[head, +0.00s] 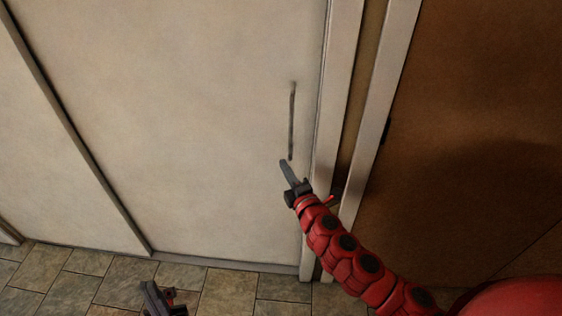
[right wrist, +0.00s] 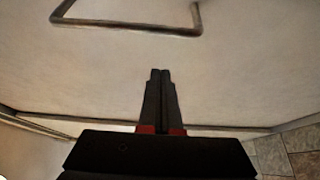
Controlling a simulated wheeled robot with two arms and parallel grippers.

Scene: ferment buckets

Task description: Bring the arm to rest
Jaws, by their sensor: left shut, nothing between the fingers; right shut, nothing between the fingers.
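My right gripper (head: 287,172) is at the end of the red arm, in front of the pale door panel (head: 190,110) and just below its thin dark handle (head: 292,120). In the right wrist view its two dark fingers (right wrist: 160,72) are together with nothing between them. The handle (right wrist: 125,27) shows there as a bar, apart from the fingertips. My left gripper (head: 155,292) is low in the head view, over the tiled floor, with its fingers together and empty. Most of the left arm is out of view.
A brown panel (head: 480,120) stands to the right, beyond a pale upright frame (head: 378,110). Another pale panel (head: 50,170) is at the left. The tiled floor (head: 230,291) along the bottom is clear where it shows.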

